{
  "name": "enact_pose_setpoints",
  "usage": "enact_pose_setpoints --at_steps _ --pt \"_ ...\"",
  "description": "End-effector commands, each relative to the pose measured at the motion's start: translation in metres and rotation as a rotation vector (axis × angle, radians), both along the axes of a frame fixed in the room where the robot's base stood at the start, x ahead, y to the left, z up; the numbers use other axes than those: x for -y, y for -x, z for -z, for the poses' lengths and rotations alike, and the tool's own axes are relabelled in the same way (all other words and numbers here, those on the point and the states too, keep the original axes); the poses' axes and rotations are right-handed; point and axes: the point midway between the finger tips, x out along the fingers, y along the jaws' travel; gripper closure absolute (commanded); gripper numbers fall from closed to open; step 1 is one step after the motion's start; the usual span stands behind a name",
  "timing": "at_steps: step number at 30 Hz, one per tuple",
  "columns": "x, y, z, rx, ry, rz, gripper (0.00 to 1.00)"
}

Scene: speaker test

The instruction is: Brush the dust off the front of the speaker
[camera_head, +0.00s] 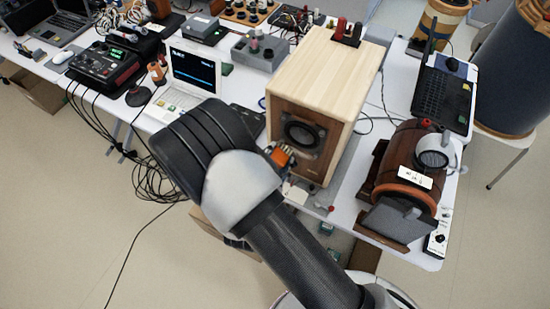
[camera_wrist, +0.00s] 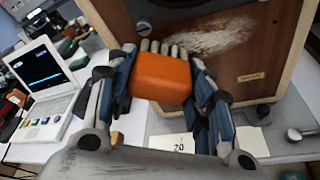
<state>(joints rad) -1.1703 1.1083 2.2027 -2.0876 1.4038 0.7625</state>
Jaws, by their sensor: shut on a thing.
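The speaker (camera_head: 322,75) is a pale wooden box with a darker brown front and a round black driver, standing on the table. In the wrist view its front (camera_wrist: 262,65) fills the upper right, with a pale dust smear (camera_wrist: 215,38) below the driver. My gripper (camera_wrist: 162,85) is shut on an orange brush (camera_wrist: 162,77), whose pale bristles point toward the speaker front, just left of the smear. I cannot tell whether the bristles touch it. In the head view the brush (camera_head: 281,156) shows at the lower left of the speaker front, and my arm hides most of the gripper.
A white laptop (camera_head: 193,75) stands left of the speaker. A brown barrel-shaped device (camera_head: 405,170) stands close on its right, with a dark laptop (camera_head: 445,95) behind. A paper card (camera_wrist: 175,142) marked 20 lies below the speaker front. Cables hang at the table's front edge.

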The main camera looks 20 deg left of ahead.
Motion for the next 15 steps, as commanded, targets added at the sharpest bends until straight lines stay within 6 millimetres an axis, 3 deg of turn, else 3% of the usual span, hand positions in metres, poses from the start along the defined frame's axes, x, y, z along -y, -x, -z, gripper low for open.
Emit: enact_pose_setpoints --at_steps 9,15 --pt "0.028 0.004 0.001 0.0 0.002 0.0 0.71" --pt "0.033 0.004 0.0 0.001 0.001 0.0 0.71"
